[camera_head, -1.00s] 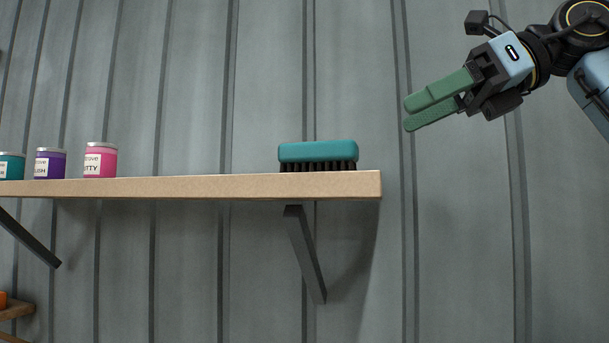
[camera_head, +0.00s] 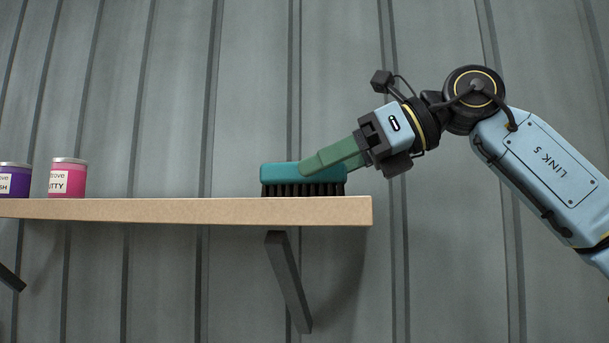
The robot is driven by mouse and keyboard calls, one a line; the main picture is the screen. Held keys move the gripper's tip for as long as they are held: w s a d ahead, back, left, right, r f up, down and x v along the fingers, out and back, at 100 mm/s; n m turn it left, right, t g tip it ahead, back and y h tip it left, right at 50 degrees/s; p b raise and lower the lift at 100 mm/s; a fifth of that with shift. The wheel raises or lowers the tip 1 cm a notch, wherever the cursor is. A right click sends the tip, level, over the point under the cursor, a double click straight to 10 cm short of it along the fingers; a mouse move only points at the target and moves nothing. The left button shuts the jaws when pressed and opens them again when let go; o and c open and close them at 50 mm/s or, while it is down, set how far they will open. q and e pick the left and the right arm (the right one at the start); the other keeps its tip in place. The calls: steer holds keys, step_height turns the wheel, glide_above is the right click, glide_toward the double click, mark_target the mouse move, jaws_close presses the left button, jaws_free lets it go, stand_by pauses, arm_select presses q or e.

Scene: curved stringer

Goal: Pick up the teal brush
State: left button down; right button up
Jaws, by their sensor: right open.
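The teal brush (camera_head: 279,174) rests bristles down near the right end of the wooden shelf (camera_head: 180,210). My right gripper (camera_head: 312,165) reaches in from the right, with its green fingers pointing left and slightly down. The near finger overlaps the right part of the brush in the picture and hides some of its body. The fingers are open. The far finger is mostly hidden, so I cannot tell whether either finger touches the brush. My left gripper is not in view.
A pink tin (camera_head: 68,178) and a purple tin (camera_head: 14,181) stand on the shelf at the left. The shelf between the tins and the brush is clear. A dark bracket (camera_head: 288,280) holds the shelf from below. A grey panelled wall (camera_head: 180,90) is behind.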

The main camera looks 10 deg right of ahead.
mark_target(277, 179)
steer(key=x, duration=0.3)
steer(key=shift+w, duration=0.1)
steer(key=shift+d, duration=0.1)
steer(key=shift+c, duration=0.7)
steer(key=c, duration=1)
steer(key=shift+r, duration=0.1)
